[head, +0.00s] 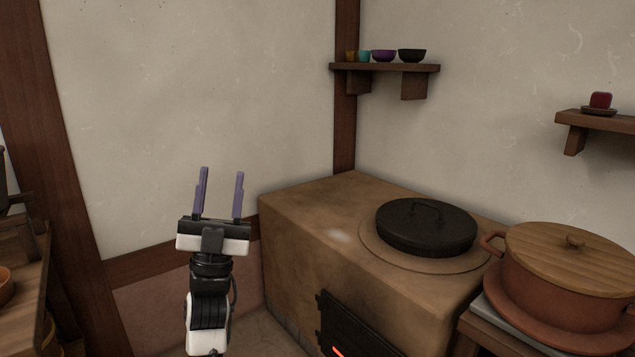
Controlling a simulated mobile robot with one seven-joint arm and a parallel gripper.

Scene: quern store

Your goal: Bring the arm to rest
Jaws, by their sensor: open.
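My gripper (221,192) shows in the head view, left of the middle, pointing up on my raised arm. Its two purple fingers stand apart with nothing between them. In the picture it is in front of the pale wall, to the left of the clay stove. I see no contact with anything. The lower part of my arm runs out of the bottom of the picture.
A clay stove (300,212) with a black lidded pot (426,230) stands right of my gripper; its firebox glows orange. A lidded clay pot (550,290) is at the lower right. Shelves (432,69) hold bowls and a red item (600,100). A wooden counter (30,290) is at left.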

